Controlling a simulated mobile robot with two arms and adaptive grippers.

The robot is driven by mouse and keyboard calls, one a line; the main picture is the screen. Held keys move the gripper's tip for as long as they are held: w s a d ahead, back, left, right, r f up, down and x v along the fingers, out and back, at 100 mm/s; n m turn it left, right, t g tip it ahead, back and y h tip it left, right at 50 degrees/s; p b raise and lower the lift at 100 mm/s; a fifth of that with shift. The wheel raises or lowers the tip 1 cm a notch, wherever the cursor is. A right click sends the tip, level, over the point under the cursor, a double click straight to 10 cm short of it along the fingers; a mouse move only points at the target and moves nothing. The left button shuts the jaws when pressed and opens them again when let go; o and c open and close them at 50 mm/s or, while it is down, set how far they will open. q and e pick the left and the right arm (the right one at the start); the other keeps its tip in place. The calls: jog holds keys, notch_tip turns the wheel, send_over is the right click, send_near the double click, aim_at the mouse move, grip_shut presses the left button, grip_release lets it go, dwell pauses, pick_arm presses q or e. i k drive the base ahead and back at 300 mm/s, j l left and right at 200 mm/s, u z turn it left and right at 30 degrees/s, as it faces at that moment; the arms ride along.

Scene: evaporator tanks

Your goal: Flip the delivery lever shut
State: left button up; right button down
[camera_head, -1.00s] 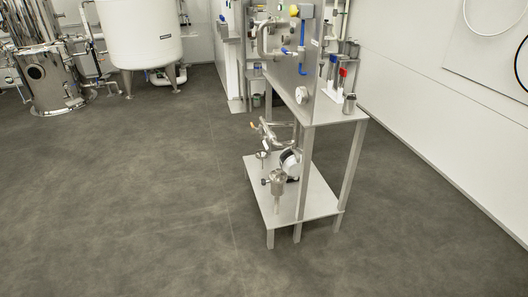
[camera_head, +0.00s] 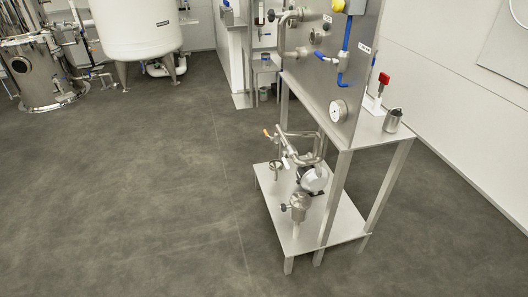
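A steel stand carries an upright panel (camera_head: 325,75) with pipes, at the right of the head view. Several levers show, and I cannot tell which one is the delivery lever. A small orange-tipped lever (camera_head: 267,133) sits on the low piping above the bottom shelf. A blue pipe (camera_head: 345,45) runs down the panel's right part. Neither of my grippers is in view.
The stand's bottom shelf (camera_head: 266,180) holds a pump (camera_head: 313,179) and a steel fitting (camera_head: 299,205). A steel cup (camera_head: 392,120) and a red-topped item (camera_head: 383,82) are on the upper shelf. A white tank (camera_head: 137,25) stands back left. The floor (camera_head: 130,200) left of the stand is clear.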

aim_at(286, 164)
jog(key=i+j+u, duration=0.1)
jog(key=i, duration=0.6)
jog(key=i+j+u, duration=0.1)
jog(key=i+j, duration=0.15)
jog(key=i, duration=0.5)
